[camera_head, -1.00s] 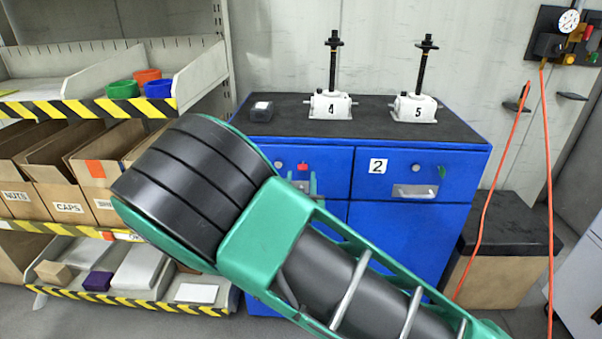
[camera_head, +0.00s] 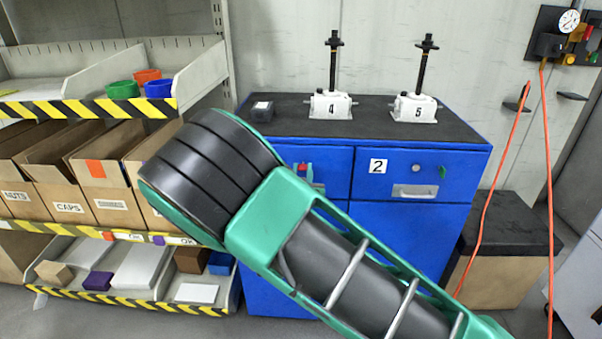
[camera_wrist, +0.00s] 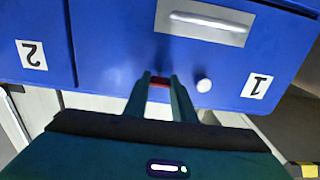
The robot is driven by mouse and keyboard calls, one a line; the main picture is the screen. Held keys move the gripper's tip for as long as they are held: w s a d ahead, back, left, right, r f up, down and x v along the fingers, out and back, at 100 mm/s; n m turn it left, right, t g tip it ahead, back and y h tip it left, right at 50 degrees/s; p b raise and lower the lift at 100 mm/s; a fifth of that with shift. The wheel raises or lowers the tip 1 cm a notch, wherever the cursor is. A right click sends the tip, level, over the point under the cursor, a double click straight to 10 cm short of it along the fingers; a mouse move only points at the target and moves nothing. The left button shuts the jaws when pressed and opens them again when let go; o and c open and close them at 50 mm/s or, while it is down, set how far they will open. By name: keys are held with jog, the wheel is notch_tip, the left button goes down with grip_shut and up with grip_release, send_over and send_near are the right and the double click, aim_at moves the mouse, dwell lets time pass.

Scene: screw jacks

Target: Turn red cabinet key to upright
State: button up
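The red cabinet key (camera_head: 302,167) is on the front of the blue cabinet's left drawer (camera_head: 335,160). The wrist view, which is upside down, shows the red key (camera_wrist: 160,82) between the tips of my gripper (camera_wrist: 162,86). The two green fingers stand apart, one on each side of the key; I cannot tell whether they press on it. In the head view my gripper (camera_head: 311,178) is partly hidden behind my arm, close to the drawer front. The key's exact tilt is hard to make out.
A round knob (camera_wrist: 204,85) is beside the key, near label 1 (camera_wrist: 257,86). The right drawer has a green key (camera_head: 442,172) and a handle (camera_head: 414,191). Jacks 4 (camera_head: 331,105) and 5 (camera_head: 414,108) stand on the cabinet top. A bin shelf (camera_head: 100,210) is at left.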

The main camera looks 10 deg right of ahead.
jog(key=shift+n, duration=0.4)
jog(key=shift+a+f+n, duration=0.1)
jog(key=shift+n, duration=4.15)
jog(key=shift+a+n, duration=0.1)
jog(key=shift+n, duration=4.15)
jog(key=o, duration=1)
jog(key=shift+c, duration=0.2)
jog(key=shift+o, duration=0.5)
